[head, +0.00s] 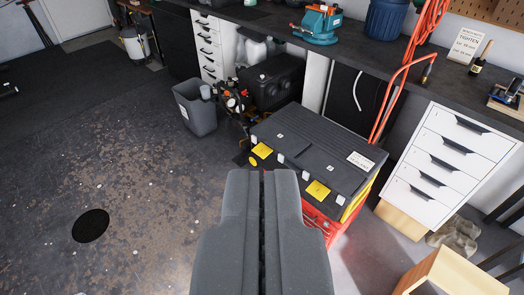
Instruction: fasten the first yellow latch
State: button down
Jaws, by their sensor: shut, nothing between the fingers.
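A toolbox with a black lid (310,138) and a red lower part stands on the floor right of centre. Two yellow latches are on its near side, a left yellow latch (262,150) and a right yellow latch (317,190). I cannot tell from here whether either is fastened. A small yellow spot shows just below the left one. My gripper (262,174) is shut and empty, pointing forward from the bottom of the picture. My gripper hides part of the toolbox front.
A grey bin (195,108) and a dark compressor-like machine (270,82) stand behind the toolbox to the left. White drawers (450,165) are to the right, and a wooden box (455,275) is at lower right. The floor (120,170) at left is open, with a dark round patch.

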aim_at(261, 150)
jog(key=u, duration=0.4)
jog(key=i, duration=2.3)
jog(key=z, duration=0.7)
